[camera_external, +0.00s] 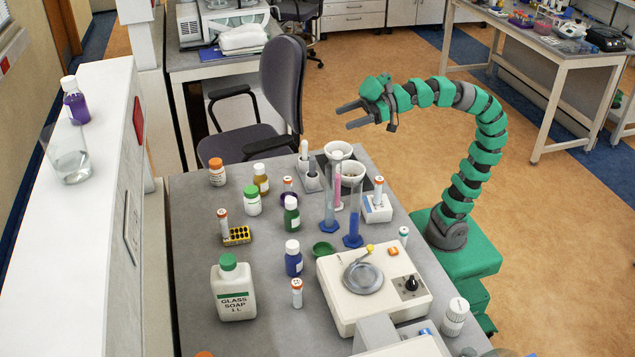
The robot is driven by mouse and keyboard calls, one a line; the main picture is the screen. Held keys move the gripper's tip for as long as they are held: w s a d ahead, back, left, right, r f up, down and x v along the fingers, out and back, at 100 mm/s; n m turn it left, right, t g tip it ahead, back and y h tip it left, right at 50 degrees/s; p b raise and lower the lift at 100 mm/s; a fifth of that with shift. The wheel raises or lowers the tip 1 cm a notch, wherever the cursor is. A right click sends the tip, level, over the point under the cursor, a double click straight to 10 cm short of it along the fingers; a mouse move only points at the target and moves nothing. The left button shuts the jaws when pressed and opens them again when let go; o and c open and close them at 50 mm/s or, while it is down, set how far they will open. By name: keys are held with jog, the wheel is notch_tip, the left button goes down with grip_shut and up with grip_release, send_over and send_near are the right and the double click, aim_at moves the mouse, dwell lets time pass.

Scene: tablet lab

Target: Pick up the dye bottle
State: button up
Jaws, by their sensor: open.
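Several small coloured bottles with white caps could be the dye bottle; no label on them is readable, so I cannot tell which it is. A blue bottle (293,263) and a green bottle (291,219) stand upright on the grey bench. A purple bottle (76,106) stands on the white ledge at the far left. My gripper (343,118) is open and empty, raised beyond the bench's far edge and pointing left. It is apart from all the bottles.
A beaker (68,160) stands on the ledge. A dark chair (283,85) is behind the bench.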

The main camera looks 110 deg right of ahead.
jog(key=w+a+m+g+p, duration=0.1)
jog(key=w+m+g+p, duration=0.2)
jog(key=w+p, duration=0.3)
jog(key=m+g+p, duration=1.2)
jog(key=m+p, duration=0.3)
jog(key=p, duration=0.4)
send_over(291, 208)
jog(key=d, duration=0.2)
notch_tip(291, 208, down, 13)
jog(key=f, duration=1.3)
jog(key=shift+s+a+f, duration=0.1)
jog(key=shift+s+f, duration=0.1)
jog(key=shift+f, duration=0.05)
jog(key=c, duration=1.2)
